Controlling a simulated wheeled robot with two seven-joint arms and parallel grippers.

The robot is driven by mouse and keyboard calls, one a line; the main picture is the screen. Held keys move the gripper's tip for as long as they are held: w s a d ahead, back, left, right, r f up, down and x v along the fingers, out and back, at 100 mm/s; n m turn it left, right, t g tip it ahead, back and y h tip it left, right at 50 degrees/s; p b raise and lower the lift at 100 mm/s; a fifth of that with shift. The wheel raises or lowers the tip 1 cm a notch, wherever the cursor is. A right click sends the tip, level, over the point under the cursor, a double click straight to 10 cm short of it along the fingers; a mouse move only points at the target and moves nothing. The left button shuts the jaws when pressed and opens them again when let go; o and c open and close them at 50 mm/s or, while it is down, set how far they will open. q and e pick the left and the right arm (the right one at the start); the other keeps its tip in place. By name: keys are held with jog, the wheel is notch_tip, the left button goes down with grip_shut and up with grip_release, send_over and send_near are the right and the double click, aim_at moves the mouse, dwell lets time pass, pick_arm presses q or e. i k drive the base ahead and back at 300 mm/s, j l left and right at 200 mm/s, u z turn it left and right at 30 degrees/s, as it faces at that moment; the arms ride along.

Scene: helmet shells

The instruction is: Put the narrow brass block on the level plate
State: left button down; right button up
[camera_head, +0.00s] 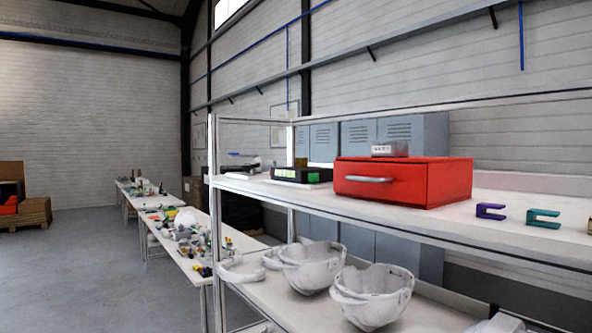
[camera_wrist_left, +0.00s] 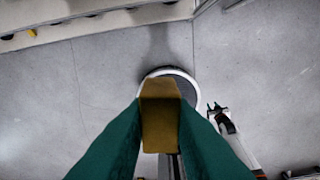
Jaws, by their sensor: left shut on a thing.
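In the left wrist view, my left gripper (camera_wrist_left: 160,118) has its two green fingers shut on a brass-coloured block (camera_wrist_left: 160,112). The block stands out between the fingertips, with floor far below it. What looks like my right gripper (camera_wrist_left: 217,112), small with green tips, shows further down on the right; I cannot tell whether it is open. Neither gripper shows in the head view. I cannot clearly pick out the level plate. On the upper shelf in the head view is a low black device (camera_head: 301,175) with green labels, and a small dark olive block (camera_head: 301,162) shows at its back.
A red drawer box (camera_head: 403,181) stands on the upper shelf (camera_head: 418,222), with a small labelled grey box (camera_head: 390,149) on top. A purple clip (camera_head: 490,211) and a teal clip (camera_head: 543,218) lie to its right. White helmet shells (camera_head: 374,297) sit on the lower shelf.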

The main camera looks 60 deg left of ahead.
aim_at(304, 176)
jog(key=k+j, duration=0.1)
jog(key=j, duration=0.8)
jog(key=k+j+z, duration=0.1)
jog(key=j, duration=0.4)
jog(key=k+j, duration=0.1)
jog(key=j, duration=0.35)
jog(key=k+j, duration=0.1)
jog(key=j, duration=0.35)
jog(key=k+j, duration=0.1)
jog(key=j, duration=0.35)
jog(key=z, duration=0.05)
